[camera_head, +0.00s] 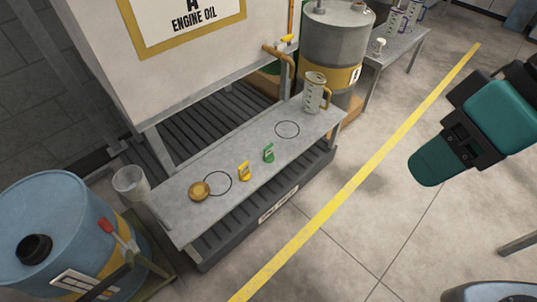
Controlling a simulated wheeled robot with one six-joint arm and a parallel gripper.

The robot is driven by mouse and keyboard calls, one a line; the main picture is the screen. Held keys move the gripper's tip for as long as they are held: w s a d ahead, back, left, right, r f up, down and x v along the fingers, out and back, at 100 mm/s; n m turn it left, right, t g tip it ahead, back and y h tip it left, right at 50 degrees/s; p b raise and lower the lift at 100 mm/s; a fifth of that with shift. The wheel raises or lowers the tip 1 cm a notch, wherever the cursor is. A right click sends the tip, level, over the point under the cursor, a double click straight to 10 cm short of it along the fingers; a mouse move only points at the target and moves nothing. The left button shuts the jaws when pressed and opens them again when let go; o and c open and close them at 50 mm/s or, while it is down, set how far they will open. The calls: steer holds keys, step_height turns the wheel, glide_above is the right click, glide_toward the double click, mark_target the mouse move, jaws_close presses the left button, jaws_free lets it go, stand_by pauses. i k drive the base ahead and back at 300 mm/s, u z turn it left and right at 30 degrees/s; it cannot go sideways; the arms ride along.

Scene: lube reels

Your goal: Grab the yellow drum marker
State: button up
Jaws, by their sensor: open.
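The yellow drum marker (244,172) is a small upright tag on the grey metal bench (205,155), near the middle of its length. A similar green marker (268,153) stands just to its right and a little farther back. My gripper (432,165) is at the right of the view, above the floor and well apart from the bench and the marker. It is open, and nothing shows in it. Its two fingers cannot be clearly told apart from this angle.
A round brass-coloured cap (199,190) lies left of the yellow marker. A clear cup (131,183) and a measuring jug (315,92) are at the bench's ends. A blue drum (68,226) stands at lower left, a grey drum (335,45) behind. Floor right of the bench is clear.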

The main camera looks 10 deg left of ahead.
mark_target(244, 170)
steer(key=u, duration=0.4)
steer(key=i, duration=1)
steer(key=u, duration=0.75)
